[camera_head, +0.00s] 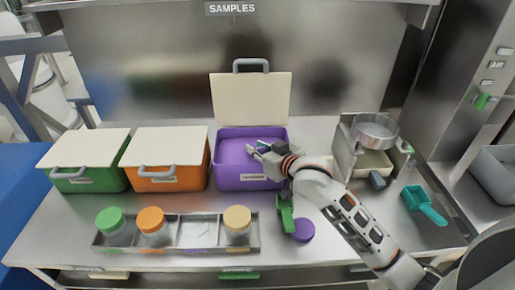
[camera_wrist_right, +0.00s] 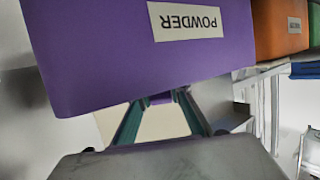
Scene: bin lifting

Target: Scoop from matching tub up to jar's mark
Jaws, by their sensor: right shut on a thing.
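The purple tub (camera_head: 248,182) stands with its lid (camera_head: 252,99) raised and purple contents (camera_head: 236,145) inside. Its front label reads POWDER, upside down in the right wrist view (camera_wrist_right: 95,50). A teal scoop (camera_head: 422,203) lies at the right. A green tool (camera_head: 286,212) lies partly behind my arm. A purple jar lid (camera_head: 303,230) lies on the table; no purple-lidded jar shows. My left gripper is out of view.
Closed green (camera_head: 90,180) and orange (camera_head: 167,178) tubs stand left. A tray (camera_head: 180,248) in front holds green-, orange- and tan-lidded jars around one empty slot. A scale-like device with a metal pan (camera_head: 375,131) stands right, beyond my arm. The table's front right is fairly clear.

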